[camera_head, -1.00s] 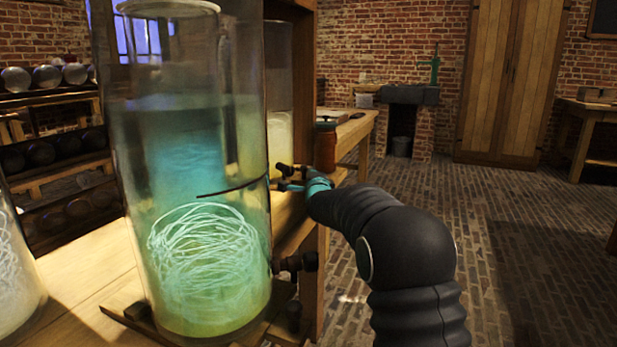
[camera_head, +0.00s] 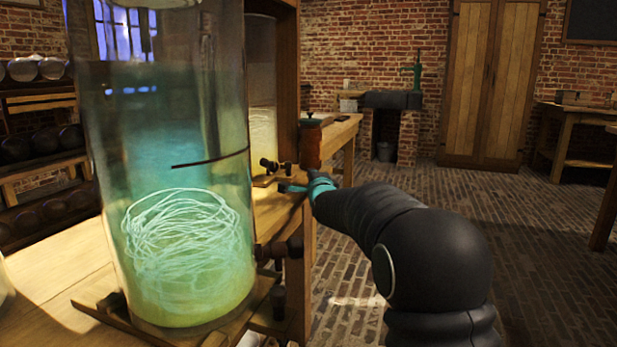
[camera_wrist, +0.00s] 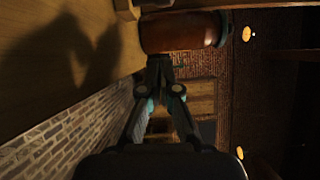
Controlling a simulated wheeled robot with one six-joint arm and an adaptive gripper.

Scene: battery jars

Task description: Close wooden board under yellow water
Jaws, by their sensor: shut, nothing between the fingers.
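A large glass jar (camera_head: 165,110) in the head view holds teal liquid above yellow-green liquid, with pale tangled strands. A wooden board (camera_head: 100,312) lies under it, with dark fittings at its right side. Behind it stands another jar (camera_head: 262,125) with pale yellow contents; a small wooden piece (camera_head: 266,181) with a dark tap shows near its base. I cannot tell whether that piece is a board under it. My gripper (camera_head: 284,187) is shut and empty, beside that small piece; contact is unclear. In the wrist view the gripper fingers (camera_wrist: 159,62) meet below a brown jar (camera_wrist: 180,33).
The brown jar with a dark lid (camera_head: 311,142) stands on the bench beyond my gripper. A wooden upright (camera_head: 286,80) rises behind the large jar. A pump and basin (camera_head: 395,100) stand at the back wall.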

